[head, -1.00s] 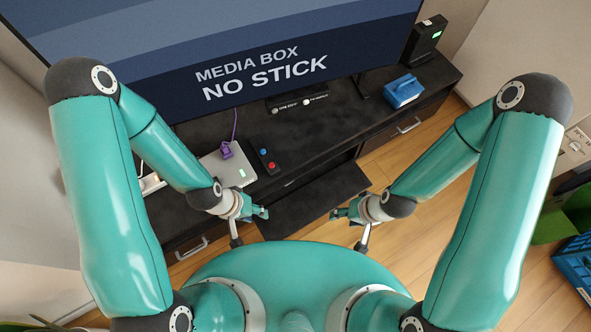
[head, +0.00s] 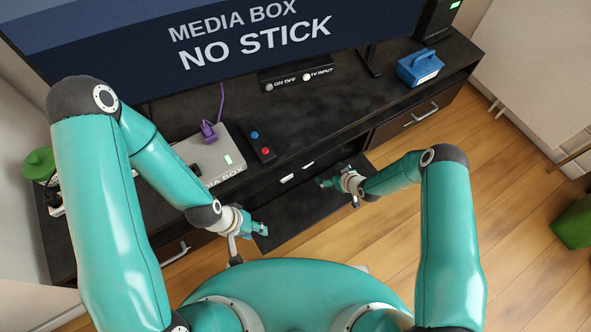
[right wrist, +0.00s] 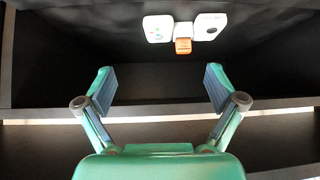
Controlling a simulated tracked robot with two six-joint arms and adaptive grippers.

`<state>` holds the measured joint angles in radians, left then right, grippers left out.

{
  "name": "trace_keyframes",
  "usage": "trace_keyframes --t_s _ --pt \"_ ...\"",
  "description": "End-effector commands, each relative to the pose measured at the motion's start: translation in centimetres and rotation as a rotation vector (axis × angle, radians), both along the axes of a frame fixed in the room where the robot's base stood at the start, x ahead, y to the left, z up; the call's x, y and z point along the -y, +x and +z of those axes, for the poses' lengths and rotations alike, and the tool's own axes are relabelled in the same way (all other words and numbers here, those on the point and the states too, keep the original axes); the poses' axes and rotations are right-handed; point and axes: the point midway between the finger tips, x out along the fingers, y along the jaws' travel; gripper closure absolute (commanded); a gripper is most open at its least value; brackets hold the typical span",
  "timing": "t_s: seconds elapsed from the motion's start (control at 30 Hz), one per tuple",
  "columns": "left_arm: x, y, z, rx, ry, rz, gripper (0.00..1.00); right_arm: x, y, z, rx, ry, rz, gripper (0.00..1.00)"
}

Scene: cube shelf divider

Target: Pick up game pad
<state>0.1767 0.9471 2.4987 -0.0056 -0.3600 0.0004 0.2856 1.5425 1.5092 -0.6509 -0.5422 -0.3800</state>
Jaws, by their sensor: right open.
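In the right wrist view, two white blocks, one with small coloured buttons (right wrist: 158,28) and one with a dark round spot (right wrist: 210,26), sit with an orange piece (right wrist: 183,46) between and below them; together they look like the game pad. They are inside a dark compartment, and small white shapes there also show in the head view (head: 287,178). My right gripper (right wrist: 159,88) is open and empty, short of the blocks; in the head view it is at the cabinet front (head: 322,183). My left gripper (head: 262,229) is near the cabinet front; its jaw opening is unclear.
A black fold-down flap (head: 300,212) extends below the compartment. On the cabinet top (head: 330,112) are a white media box (head: 232,172) with a purple plug (head: 208,130), a black bar with blue and red buttons (head: 257,140), and a blue box (head: 420,70). A TV reads NO STICK.

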Motion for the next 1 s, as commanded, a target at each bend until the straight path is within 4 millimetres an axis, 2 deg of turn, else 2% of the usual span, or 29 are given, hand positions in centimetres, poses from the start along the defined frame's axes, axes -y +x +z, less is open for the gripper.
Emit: trace_keyframes --t_s 0.23,0.53,0.87,1.0 --pt "0.0 0.0 -1.9 0.001 0.000 0.000 0.60 -1.6 2.1 -3.2 0.014 -0.005 0.013 0.06" --pt "0.0 0.0 -5.3 0.000 0.000 0.000 0.60 -4.3 5.5 -7.7 0.012 -0.005 0.011 0.06" --pt "0.0 0.0 -6.7 0.000 0.000 0.000 0.60 -5.2 6.9 -8.9 0.010 -0.005 0.008 0.06" --pt "0.0 0.0 -8.4 0.001 0.000 0.000 0.60 -5.9 8.0 -10.2 0.012 -0.004 0.009 0.06"
